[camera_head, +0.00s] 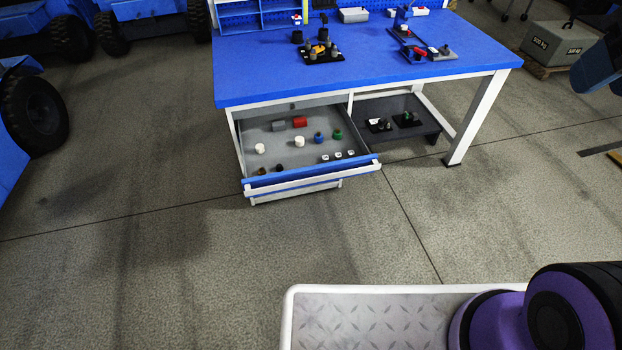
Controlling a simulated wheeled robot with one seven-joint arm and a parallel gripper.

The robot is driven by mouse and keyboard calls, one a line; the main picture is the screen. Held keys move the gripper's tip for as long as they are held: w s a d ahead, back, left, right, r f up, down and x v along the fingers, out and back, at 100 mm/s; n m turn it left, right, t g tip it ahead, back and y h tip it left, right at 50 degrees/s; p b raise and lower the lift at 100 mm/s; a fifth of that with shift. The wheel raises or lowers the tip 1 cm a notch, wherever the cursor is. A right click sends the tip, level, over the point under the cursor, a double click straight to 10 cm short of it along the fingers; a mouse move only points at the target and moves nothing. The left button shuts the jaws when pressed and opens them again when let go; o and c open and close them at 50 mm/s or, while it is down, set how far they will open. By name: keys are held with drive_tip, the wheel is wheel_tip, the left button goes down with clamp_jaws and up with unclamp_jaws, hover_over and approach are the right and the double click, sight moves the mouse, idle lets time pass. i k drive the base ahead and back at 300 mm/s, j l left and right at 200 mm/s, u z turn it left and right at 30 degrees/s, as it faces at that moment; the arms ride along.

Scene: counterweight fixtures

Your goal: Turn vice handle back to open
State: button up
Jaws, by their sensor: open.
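A blue workbench (260,70) stands ahead, some way off. Near its right end sits a small blue fixture with a red part (413,54), which may be the vice. Its handle is too small to make out, and I cannot tell whether its jaws are open or closed. Right beside it is a grey plate with a dark part and a red piece (442,53). Behind them lies a dark plate with a red and white part (405,32). My gripper is not in view; only purple and black links of my arm show at the bottom right.
An open drawer (312,180) holding several small parts juts out from the bench front. A dark lower shelf (385,140) holds small fixtures. A grey weight block (556,45) stands at the back right. The floor (200,260) before the bench is clear.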

sight(421, 52)
drive_tip(key=i+l+u, duration=0.1)
drive_tip(key=i+l, duration=0.3)
drive_tip(key=i+l+u, duration=0.1)
drive_tip(key=i+l, duration=0.6)
drive_tip(key=l, duration=0.15)
drive_tip(key=i+l+u, duration=0.15)
drive_tip(key=i+l, duration=0.2)
drive_tip(key=i+l+u, duration=0.1)
drive_tip(key=i+l, duration=0.2)
drive_tip(key=l, duration=0.25)
drive_tip(key=i+l+u, duration=0.1)
drive_tip(key=i+l, duration=0.25)
drive_tip(key=l, duration=0.15)
